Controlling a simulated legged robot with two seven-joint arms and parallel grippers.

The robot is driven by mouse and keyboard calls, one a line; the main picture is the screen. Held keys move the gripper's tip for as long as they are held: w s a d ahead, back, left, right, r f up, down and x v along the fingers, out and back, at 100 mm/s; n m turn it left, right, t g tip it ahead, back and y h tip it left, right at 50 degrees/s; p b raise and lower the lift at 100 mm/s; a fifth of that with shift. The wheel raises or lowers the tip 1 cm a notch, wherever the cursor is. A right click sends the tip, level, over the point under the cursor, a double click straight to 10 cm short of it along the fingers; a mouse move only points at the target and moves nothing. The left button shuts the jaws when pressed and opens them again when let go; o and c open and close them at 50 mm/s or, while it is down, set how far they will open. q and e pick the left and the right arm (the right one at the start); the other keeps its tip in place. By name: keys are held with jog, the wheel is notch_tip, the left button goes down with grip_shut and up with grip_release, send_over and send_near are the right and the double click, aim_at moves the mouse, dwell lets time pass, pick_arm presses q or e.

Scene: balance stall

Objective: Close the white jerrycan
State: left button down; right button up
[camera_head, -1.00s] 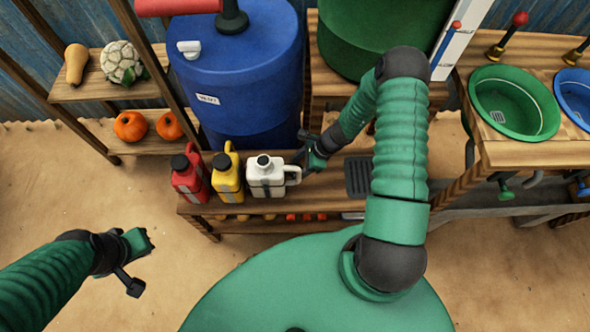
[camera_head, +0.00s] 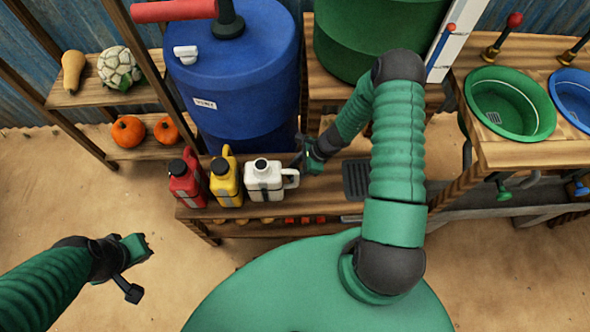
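The white jerrycan (camera_head: 264,182) stands upright on the wooden bench, at the right end of a row of jerrycans. Its neck on top shows a dark round opening with no cap on it. Its handle faces right. My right gripper (camera_head: 303,160) is just behind and right of the handle; whether it touches the can, and how far its fingers are apart, I cannot make out. My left gripper (camera_head: 138,270) hangs over the sandy floor at the left, with its two fingers spread and nothing between them.
A yellow jerrycan (camera_head: 225,181) and a red jerrycan (camera_head: 186,182) stand close left of the white one. A large blue barrel (camera_head: 235,85) rises behind them. A dark slotted tray (camera_head: 357,180) lies on the bench to the right. Green (camera_head: 511,104) and blue basins sit far right.

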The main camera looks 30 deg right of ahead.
notch_tip(320, 180, up, 18)
jog(key=p, duration=0.5)
